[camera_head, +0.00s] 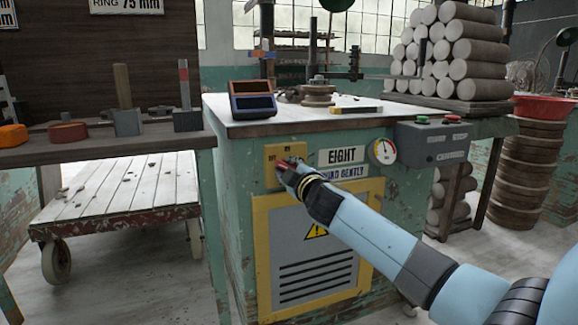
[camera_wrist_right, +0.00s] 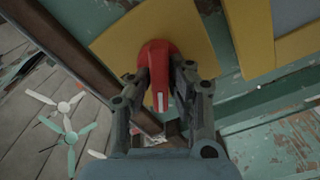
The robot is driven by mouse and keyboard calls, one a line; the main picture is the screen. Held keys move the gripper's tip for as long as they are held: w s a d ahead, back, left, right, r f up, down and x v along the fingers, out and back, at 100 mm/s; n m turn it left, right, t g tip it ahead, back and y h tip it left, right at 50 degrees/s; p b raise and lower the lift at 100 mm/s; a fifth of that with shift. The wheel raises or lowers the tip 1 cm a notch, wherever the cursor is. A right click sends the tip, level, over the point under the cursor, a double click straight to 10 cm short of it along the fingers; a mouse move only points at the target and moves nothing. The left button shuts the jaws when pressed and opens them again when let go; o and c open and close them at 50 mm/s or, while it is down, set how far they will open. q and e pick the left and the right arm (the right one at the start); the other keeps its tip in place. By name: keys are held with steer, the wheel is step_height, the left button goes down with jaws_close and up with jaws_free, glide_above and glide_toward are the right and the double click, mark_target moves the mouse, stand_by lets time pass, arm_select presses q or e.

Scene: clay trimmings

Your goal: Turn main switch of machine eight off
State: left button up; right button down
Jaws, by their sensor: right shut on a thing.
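The main switch is a red rotary knob (camera_wrist_right: 158,62) with a white mark, set on a yellow plate (camera_head: 272,158) on the front of the teal machine (camera_head: 234,185). A sign reading EIGHT (camera_head: 342,155) is beside the plate. My right gripper (camera_head: 290,167) is at the plate and covers most of the knob in the head view. In the right wrist view my right gripper (camera_wrist_right: 162,84) has its fingers shut on the red knob, one on each side. The plate's lettering is partly hidden and too small to read fully. My left gripper is not in view.
A pressure gauge (camera_head: 383,151) and a grey control box (camera_head: 433,142) with a green and a red button are to the right. A yellow-framed vent panel (camera_head: 262,235) is below. A wooden bench (camera_head: 100,148) with tools stands to the left, near a white-topped cart (camera_head: 125,190).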

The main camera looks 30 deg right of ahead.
steer(key=n, duration=0.2)
steer(key=shift+f+n, duration=0.1)
steer(key=shift+n, duration=0.2)
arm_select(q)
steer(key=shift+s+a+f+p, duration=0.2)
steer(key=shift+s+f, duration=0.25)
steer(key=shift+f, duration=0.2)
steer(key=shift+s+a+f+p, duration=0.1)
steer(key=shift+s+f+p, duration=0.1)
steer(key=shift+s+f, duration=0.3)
arm_select(e)
steer(key=shift+a+f+n, duration=0.1)
steer(key=shift+f+n, duration=0.1)
steer(key=shift+n, duration=1.5)
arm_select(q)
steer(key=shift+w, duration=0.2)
arm_select(e)
steer(key=c, duration=1.3)
jaws_free()
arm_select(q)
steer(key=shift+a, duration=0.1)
arm_select(e)
steer(key=shift+s, duration=0.15)
steer(key=v, duration=1.1)
steer(key=shift+s, duration=0.35)
